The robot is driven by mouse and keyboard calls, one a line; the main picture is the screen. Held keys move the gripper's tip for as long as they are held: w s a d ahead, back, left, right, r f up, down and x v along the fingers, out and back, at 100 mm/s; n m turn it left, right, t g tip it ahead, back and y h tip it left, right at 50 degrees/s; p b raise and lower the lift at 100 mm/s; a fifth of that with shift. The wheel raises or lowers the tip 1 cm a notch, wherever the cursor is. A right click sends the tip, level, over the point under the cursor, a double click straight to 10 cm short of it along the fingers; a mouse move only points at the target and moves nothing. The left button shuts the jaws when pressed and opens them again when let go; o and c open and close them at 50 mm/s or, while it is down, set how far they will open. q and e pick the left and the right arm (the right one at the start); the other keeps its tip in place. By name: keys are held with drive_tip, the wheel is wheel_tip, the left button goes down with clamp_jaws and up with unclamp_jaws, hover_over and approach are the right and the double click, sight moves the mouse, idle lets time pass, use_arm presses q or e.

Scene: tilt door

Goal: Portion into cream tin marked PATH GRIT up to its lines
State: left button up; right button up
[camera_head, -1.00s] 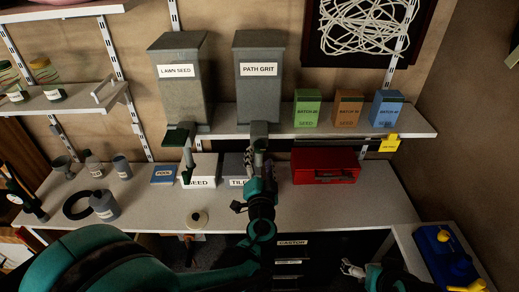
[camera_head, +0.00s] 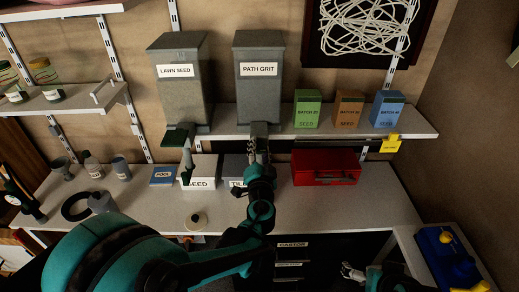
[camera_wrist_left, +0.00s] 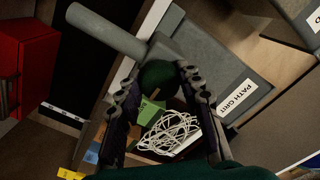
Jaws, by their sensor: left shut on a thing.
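The grey PATH GRIT bin (camera_head: 259,90) hangs on the back wall, with its grey outlet (camera_head: 259,129) at the bottom. In the head view my left gripper (camera_head: 258,150) is just below that outlet. In the left wrist view my left gripper (camera_wrist_left: 165,85) has its fingers on either side of a dark green rounded knob (camera_wrist_left: 158,76) and is shut on it. A grey cylinder (camera_wrist_left: 108,30) lies beyond, beside the labelled bin (camera_wrist_left: 232,92). No cream tin marked PATH GRIT can be made out. My right gripper (camera_head: 352,270) is low at the front, its fingers unclear.
The LAWN SEED bin (camera_head: 180,90) hangs left, its green door (camera_head: 179,136) and lever below. A SEED box (camera_head: 199,172) and partly covered TILE box (camera_head: 234,167) stand behind my arm. A red toolbox (camera_head: 325,168) is right. The right bench (camera_head: 385,205) is clear.

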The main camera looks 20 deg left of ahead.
use_arm(q)
drive_tip(key=shift+m, duration=0.3)
drive_tip(key=m, duration=0.8)
drive_tip(key=shift+m+b, duration=0.35)
drive_tip(key=shift+m, duration=0.05)
drive_tip(key=m, duration=0.4)
drive_tip(key=shift+m, duration=2.1)
drive_tip(key=o, duration=1.2)
drive_tip(key=shift+c, duration=0.2)
